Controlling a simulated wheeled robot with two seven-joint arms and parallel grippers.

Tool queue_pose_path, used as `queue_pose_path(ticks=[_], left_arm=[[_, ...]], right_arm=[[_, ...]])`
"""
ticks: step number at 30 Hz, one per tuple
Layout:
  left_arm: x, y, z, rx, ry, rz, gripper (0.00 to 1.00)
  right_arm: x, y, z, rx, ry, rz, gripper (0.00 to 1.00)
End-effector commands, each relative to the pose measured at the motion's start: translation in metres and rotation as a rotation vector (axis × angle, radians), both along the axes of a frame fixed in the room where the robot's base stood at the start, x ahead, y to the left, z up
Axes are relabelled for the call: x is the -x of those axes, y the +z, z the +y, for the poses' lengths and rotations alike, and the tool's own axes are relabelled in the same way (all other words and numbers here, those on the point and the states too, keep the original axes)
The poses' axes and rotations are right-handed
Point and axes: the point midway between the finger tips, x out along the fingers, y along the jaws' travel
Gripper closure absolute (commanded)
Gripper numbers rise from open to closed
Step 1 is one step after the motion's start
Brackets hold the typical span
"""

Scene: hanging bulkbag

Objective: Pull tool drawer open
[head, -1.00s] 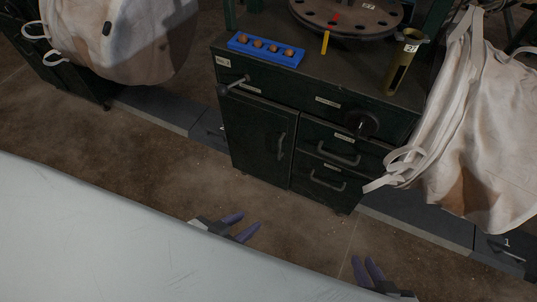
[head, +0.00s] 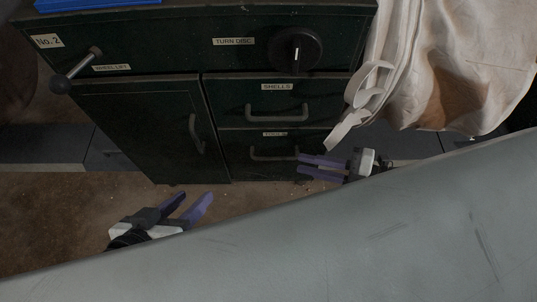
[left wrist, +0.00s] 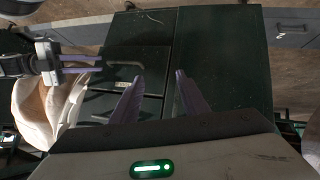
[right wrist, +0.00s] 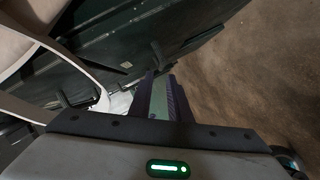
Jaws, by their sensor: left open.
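The tool drawer (head: 240,160) is the lower right drawer of the dark green cabinet, with a small label and a dark bar handle (head: 272,156). It looks closed. My right gripper (head: 299,164) points left, its purple fingertips close to the right end of that handle; I cannot tell whether they touch it. A narrow gap shows between its fingers, with no handle visible between them in the right wrist view (right wrist: 161,82). My left gripper (head: 196,197) is open and empty, low in front of the cabinet door; its fingers also show in the left wrist view (left wrist: 158,80).
The shells drawer (head: 235,100) is above, with its own handle (head: 277,113). The cabinet door (head: 140,130) is to the left, a lever (head: 75,72) above it. A pale bulk bag (head: 440,70) and its strap (head: 352,115) hang close to my right gripper.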

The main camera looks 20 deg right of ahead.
Motion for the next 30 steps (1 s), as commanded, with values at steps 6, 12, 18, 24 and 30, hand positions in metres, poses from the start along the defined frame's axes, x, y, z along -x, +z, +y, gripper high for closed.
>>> queue_pose_path(ticks=[6,12,18,24,30], left_arm=[[0.000,0.002,-0.004,0.023,-0.007,-0.013,0.59],[-0.002,0.009,-0.010,0.063,-0.008,-0.042,0.59],[-0.003,0.017,-0.014,0.098,-0.008,-0.067,0.59],[-0.003,0.023,-0.016,0.117,-0.009,-0.080,0.59],[-0.003,0.024,-0.017,0.119,-0.009,-0.081,0.59]], right_arm=[[-0.008,-0.008,0.013,0.009,0.033,-0.014,0.83],[-0.030,-0.016,0.043,0.007,0.032,-0.015,0.83],[-0.047,-0.023,0.068,0.008,0.031,-0.011,0.83],[-0.055,-0.025,0.079,0.009,0.029,-0.011,0.83],[-0.055,-0.025,0.080,0.009,0.029,-0.010,0.83]])
